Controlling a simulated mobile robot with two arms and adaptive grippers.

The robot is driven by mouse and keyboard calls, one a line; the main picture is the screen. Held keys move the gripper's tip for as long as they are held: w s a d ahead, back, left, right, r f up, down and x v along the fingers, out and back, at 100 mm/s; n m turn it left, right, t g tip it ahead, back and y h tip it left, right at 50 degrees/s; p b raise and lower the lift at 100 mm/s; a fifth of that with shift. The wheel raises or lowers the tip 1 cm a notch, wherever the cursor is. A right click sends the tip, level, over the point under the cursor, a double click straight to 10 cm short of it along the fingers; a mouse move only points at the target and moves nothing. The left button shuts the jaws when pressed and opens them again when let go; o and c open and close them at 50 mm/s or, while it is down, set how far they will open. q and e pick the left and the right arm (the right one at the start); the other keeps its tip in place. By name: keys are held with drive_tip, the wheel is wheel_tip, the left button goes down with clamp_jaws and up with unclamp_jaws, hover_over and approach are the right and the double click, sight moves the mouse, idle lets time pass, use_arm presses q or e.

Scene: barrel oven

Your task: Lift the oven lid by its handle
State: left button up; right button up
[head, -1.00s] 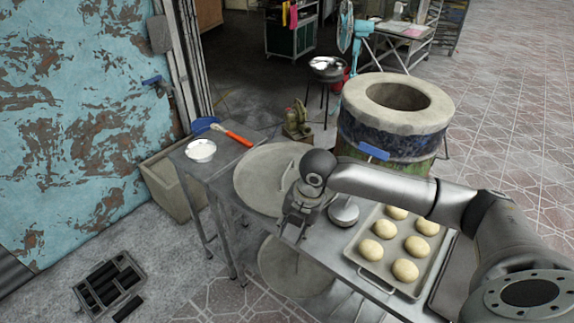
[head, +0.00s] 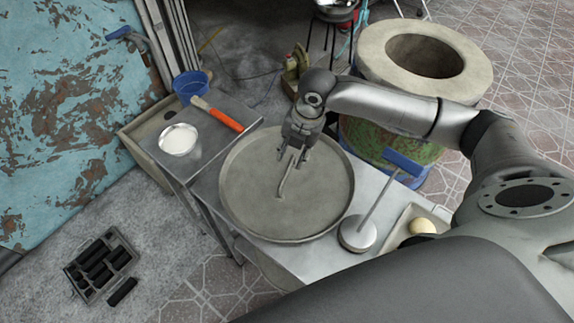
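The oven lid (head: 240,205) is a wide round grey disc with a raised rim, lying flat on the metal table. Its thin bar handle (head: 286,180) stands out near the middle. My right gripper (head: 294,155) points down over the far part of the lid, at the far end of the handle. Its two fingers are apart, with the handle's far end showing between or just below them. I cannot tell whether they touch it. The barrel oven (head: 362,50) stands behind to the right, its round top opening uncovered. My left gripper is not in view.
A blue-handled tool with a round metal base (head: 357,234) stands right of the lid. A tray with dough (head: 422,227) is partly hidden by my arm. A white bowl (head: 178,139), a red-handled brush (head: 222,119) and a blue container (head: 190,84) are at left.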

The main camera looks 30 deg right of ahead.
sight(288, 169)
drive_tip(key=f, duration=0.3)
drive_tip(key=shift+a+f, duration=0.3)
drive_tip(key=shift+a, duration=0.05)
drive_tip(key=shift+w+f, duration=0.1)
drive_tip(key=shift+f, duration=0.2)
drive_tip(key=shift+w+f+p, duration=0.1)
drive_tip(key=shift+f+p, duration=0.2)
drive_tip(key=shift+p, duration=0.1)
drive_tip(key=f, duration=0.2)
drive_tip(key=w+f+p, duration=0.1)
drive_tip(key=f, duration=0.1)
drive_tip(key=shift+a+f, duration=0.1)
drive_tip(key=shift+f, duration=0.2)
drive_tip(key=shift+c, duration=0.4)
clamp_jaws()
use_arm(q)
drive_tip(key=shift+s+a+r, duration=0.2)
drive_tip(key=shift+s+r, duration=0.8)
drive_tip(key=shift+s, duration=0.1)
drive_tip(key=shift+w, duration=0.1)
